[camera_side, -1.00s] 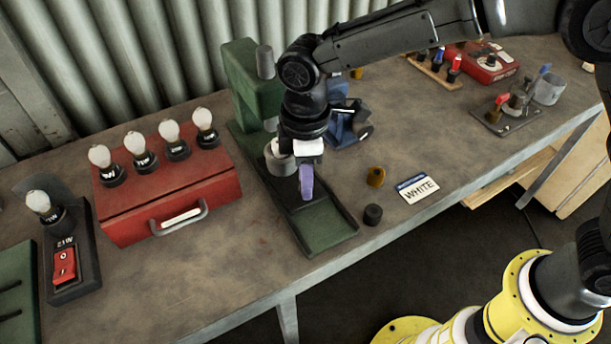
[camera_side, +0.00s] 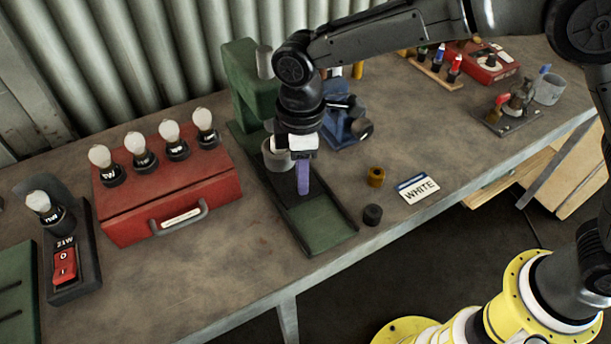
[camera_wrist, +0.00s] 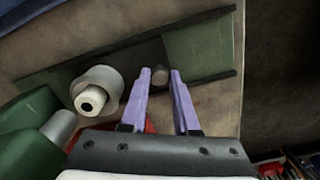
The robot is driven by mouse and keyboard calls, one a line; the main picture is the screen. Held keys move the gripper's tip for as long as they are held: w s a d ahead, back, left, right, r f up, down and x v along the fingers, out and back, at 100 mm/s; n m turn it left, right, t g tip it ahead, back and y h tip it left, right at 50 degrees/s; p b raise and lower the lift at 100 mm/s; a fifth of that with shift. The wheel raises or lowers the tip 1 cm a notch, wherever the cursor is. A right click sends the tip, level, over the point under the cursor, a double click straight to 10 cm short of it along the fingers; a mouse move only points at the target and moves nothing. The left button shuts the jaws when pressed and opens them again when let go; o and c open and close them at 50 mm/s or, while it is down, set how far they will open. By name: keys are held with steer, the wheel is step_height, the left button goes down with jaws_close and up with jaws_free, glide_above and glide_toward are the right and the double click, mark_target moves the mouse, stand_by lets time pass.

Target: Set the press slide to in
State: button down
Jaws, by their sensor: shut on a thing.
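The green press (camera_side: 250,90) stands at the back of the bench, its ram above a dark-edged green track (camera_side: 325,222) that runs to the front edge. The dark press slide (camera_wrist: 148,54) sits in the track with a pale grey cup-like holder (camera_side: 272,155) on its inner part, a white cylinder in it. The holder also shows in the wrist view (camera_wrist: 97,90). My gripper (camera_side: 303,190) has purple fingers shut on the slide's small grey knob (camera_wrist: 160,75). The front of the track is bare. The arm hides part of the slide from the side.
A red box (camera_side: 170,195) with several bulbs stands left of the press. A blue device (camera_side: 345,125) stands close on its right. A brass fitting (camera_side: 376,177), a black knob (camera_side: 372,215) and a WHITE label (camera_side: 417,188) lie right of the track.

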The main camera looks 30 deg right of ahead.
mark_target(294, 181)
steer(key=shift+w+r, duration=0.15)
steer(key=shift+w, duration=1.35)
steer(key=c, duration=0.7)
jaws_free()
steer(key=shift+o, duration=0.2)
step_height(294, 181, up, 14)
steer(key=shift+f, duration=0.2)
